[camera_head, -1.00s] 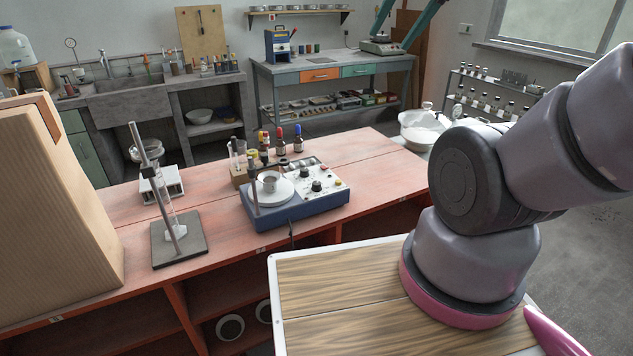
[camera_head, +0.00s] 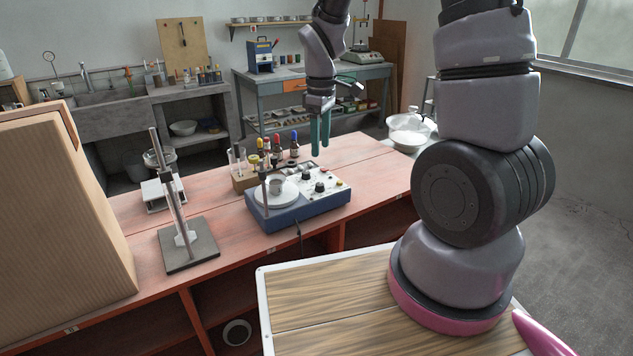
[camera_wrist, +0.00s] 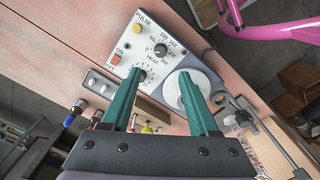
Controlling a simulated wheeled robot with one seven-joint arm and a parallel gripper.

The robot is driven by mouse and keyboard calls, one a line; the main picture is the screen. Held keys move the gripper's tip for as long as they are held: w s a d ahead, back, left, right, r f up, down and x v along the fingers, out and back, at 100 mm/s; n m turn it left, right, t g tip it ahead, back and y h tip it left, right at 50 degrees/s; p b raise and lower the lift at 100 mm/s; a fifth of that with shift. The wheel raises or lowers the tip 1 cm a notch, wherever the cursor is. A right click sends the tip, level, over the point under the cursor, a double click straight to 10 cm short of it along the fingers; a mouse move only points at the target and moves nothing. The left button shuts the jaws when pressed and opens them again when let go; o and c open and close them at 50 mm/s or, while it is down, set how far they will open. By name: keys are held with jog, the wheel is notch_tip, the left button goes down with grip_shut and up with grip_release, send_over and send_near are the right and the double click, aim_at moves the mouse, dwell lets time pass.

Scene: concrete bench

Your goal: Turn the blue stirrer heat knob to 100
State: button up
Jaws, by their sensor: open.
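The blue stirrer (camera_head: 305,209) stands on the red bench with a white control panel and a round white plate. Its front black knob (camera_head: 320,188) is beside the scale numbers and the word HEAT in the wrist view, where that knob (camera_wrist: 161,49) is unobstructed. I cannot read its setting. A second black knob (camera_head: 307,176) sits behind it, partly covered by a finger in the wrist view. My gripper (camera_head: 320,150), with green fingers, is open and empty above the panel, pointing down. In the wrist view its fingertips (camera_wrist: 162,74) are apart, and the heat knob shows beyond them.
A rack with bottles (camera_head: 279,154) is behind the stirrer. A clamp stand (camera_head: 200,246) is to its left, and a white bowl (camera_head: 408,133) lies beyond the bench's right end.

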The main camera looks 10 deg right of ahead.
aim_at(320, 184)
notch_tip(320, 184, down, 11)
jog(key=shift+f, duration=0.1)
dwell(0.4)
grip_shut()
